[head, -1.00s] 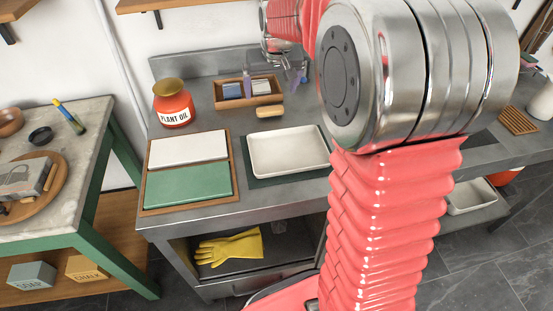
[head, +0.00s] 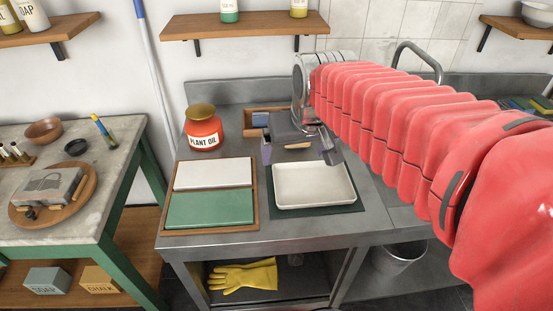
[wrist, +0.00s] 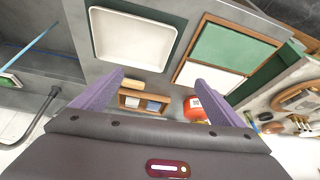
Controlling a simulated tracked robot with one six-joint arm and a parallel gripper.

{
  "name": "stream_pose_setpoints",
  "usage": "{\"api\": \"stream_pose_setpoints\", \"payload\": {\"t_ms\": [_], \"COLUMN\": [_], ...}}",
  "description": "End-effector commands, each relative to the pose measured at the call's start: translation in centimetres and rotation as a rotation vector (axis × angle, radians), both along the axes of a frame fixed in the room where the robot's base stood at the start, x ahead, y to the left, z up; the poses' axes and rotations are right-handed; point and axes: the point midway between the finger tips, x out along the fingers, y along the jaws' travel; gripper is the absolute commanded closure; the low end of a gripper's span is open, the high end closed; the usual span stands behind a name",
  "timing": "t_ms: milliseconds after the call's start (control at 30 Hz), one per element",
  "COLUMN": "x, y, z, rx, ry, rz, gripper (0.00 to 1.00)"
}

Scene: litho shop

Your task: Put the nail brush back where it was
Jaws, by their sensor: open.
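A small tan oblong block, which looks like the nail brush (wrist: 131,83), lies on the steel counter just outside the wooden caddy (wrist: 148,105) in the wrist view. The caddy holds a blue and a whitish item; its rim also shows in the head view (head: 250,111). My gripper (head: 299,154) is open and empty above the counter, over the area of the block and caddy. In the wrist view its two purple fingers stand wide apart, with the block beside the left finger. In the head view my gripper hides most of the block and part of the caddy.
The plant oil jar (head: 203,130) stands left of the caddy. A white tray (head: 313,198) on a dark mat and a wooden board with white and green slabs (head: 210,209) lie in front. A faucet (head: 420,60) rises at right.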

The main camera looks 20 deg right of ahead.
Motion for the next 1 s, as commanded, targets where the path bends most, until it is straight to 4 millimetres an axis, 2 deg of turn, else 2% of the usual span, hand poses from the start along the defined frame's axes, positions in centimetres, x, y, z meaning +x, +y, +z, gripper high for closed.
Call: {"api": "stream_pose_setpoints", "payload": {"t_ms": [100, 367, 633, 800, 1000], "x": [-2.3, -6.8, -11.2, -12.8, -13.2], "y": [0.7, 2.0, 3.1, 3.4, 3.4], "z": [0.0, -0.7, -2.2, -2.9, -3.1], "rx": [0.000, -0.001, -0.002, -0.001, -0.001], "ry": [-0.008, -0.023, -0.035, -0.040, -0.039], "rz": [0.013, 0.039, 0.066, 0.076, 0.079], "gripper": [0.08, 0.08, 0.08, 0.08, 0.08]}}
